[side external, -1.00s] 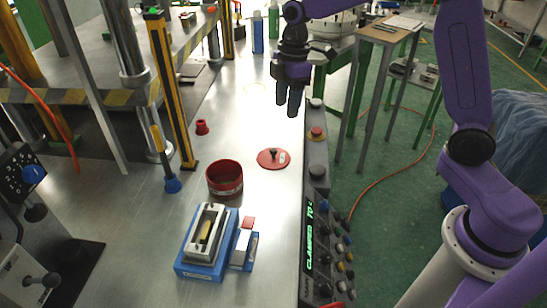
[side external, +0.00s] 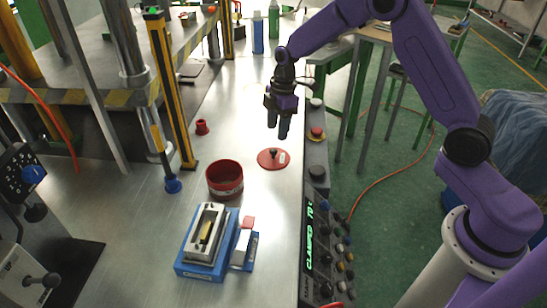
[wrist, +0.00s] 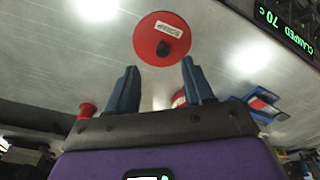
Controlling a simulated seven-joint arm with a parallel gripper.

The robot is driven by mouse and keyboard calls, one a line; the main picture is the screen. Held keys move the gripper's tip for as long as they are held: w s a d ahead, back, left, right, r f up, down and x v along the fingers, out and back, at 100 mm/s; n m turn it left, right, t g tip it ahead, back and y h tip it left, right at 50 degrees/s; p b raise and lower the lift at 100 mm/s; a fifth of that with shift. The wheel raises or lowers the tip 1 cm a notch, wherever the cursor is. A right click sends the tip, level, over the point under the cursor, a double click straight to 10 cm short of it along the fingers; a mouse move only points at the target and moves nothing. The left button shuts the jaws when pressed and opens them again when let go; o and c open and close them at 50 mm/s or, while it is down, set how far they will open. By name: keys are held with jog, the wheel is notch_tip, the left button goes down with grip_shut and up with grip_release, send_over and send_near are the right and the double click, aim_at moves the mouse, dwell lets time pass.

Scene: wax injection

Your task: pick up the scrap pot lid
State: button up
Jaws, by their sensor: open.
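The scrap pot lid (side external: 264,159) is a flat red disc with a black knob and a white label, lying on the steel table. In the wrist view the lid (wrist: 150,32) shows ahead of the fingers, a little above the gap between them. My gripper (side external: 278,132) is open and empty, pointing down above the table and lid; its fingers (wrist: 158,85) are apart in the wrist view. The red scrap pot (side external: 225,180) stands open to the lower left of the lid.
A blue vise-like fixture (side external: 205,262) stands in front of the pot. A control panel (side external: 317,235) with knobs runs along the table's right edge. A small red cup (side external: 202,127) and a blue-tipped tool (side external: 172,184) are to the left. The table around the lid is clear.

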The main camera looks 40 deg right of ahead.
aim_at(274, 149)
jog(key=shift+a+f, duration=0.2)
jog(key=shift+f, duration=0.95)
jog(key=shift+a+f, duration=0.25)
jog(key=shift+f, duration=0.95)
jog(key=shift+a+f, duration=0.2)
jog(key=shift+f, duration=0.95)
grip_shut()
